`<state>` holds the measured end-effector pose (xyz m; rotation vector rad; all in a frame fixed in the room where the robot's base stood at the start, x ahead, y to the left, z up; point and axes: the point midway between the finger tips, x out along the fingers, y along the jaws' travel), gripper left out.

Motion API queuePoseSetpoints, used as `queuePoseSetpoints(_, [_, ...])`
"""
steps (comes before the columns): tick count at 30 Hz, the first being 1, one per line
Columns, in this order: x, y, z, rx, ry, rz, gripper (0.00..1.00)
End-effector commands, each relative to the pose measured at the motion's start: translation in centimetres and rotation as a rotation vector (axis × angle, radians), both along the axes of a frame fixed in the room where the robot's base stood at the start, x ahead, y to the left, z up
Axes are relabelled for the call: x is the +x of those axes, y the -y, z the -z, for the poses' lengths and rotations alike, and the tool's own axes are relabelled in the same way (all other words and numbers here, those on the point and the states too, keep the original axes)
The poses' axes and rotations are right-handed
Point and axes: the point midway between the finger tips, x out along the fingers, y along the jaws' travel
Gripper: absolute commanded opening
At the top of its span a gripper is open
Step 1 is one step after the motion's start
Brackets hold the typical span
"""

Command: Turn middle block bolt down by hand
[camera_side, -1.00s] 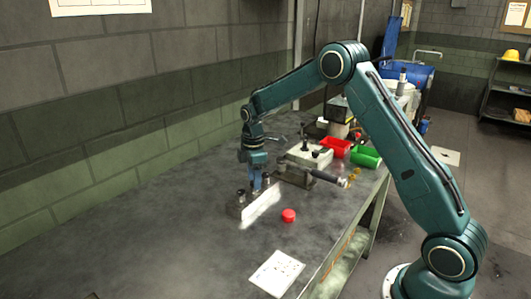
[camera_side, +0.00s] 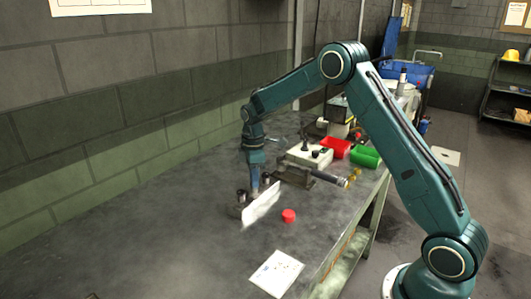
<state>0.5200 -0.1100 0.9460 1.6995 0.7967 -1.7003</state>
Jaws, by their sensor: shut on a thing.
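My gripper (camera_side: 254,184) points straight down over the row of dark bolts and blocks on the bench, at its middle. It is shut on the middle block bolt, which is too small and too covered by the fingers to make out. A dark bolt (camera_side: 241,195) stands upright to the left of my gripper, and another dark bolt (camera_side: 266,181) stands to the right. A pale, light-grey plate (camera_side: 262,206) stands along the front of the row and hides the blocks' lower parts.
A red round cap (camera_side: 289,215) lies on the bench in front of the plate. A dark fixture with a bar handle (camera_side: 328,177) and a white box (camera_side: 308,155) stand to the right. Red (camera_side: 336,146) and green (camera_side: 366,156) bins stand farther back. The bench's left side is clear.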

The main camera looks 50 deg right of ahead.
Motion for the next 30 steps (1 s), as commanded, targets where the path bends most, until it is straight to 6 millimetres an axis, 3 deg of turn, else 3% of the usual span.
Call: queuePoseSetpoints(30, [0.03,-0.03,-0.16,0.0,0.002,0.905,0.0])
